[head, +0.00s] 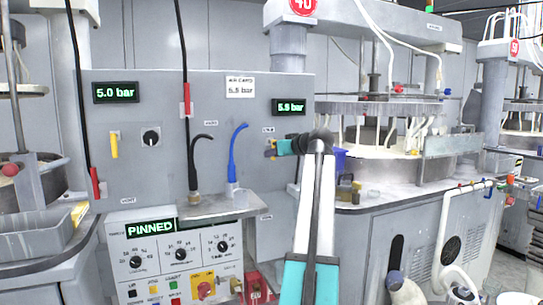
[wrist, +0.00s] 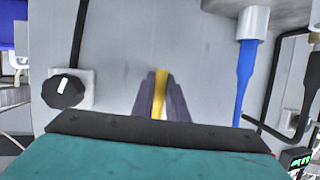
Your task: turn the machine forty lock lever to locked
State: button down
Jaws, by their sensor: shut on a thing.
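A yellow lever (wrist: 161,78) shows in the wrist view between the two dark jaws of my gripper (wrist: 160,96). The jaws are shut on it, in front of the grey panel. In the head view my gripper (head: 271,149) is at the right part of the panel, just below a small label. Only a bit of yellow shows there, so the lever's angle is hard to tell. A "40" sign (head: 303,6) is on the machine above. A green display (head: 150,228) reads "PINNED".
Another yellow lever (head: 114,145) and a black knob (head: 151,137) are on the panel's left. A blue hose (head: 236,155) and a black hose (head: 193,165) rise from a small shelf (head: 215,208) left of my gripper. The round platen (head: 380,135) stands to the right.

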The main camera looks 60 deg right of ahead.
jog(key=shift+s+d, duration=0.1)
dwell(0.5)
jog(key=c, duration=1.7)
grip_release()
jog(key=shift+c, duration=0.2)
jog(key=v, duration=1.3)
jog(key=shift+s+a+r+p, duration=0.2)
jog(key=shift+s+a+p, duration=0.05)
jog(key=shift+a+p, duration=0.1)
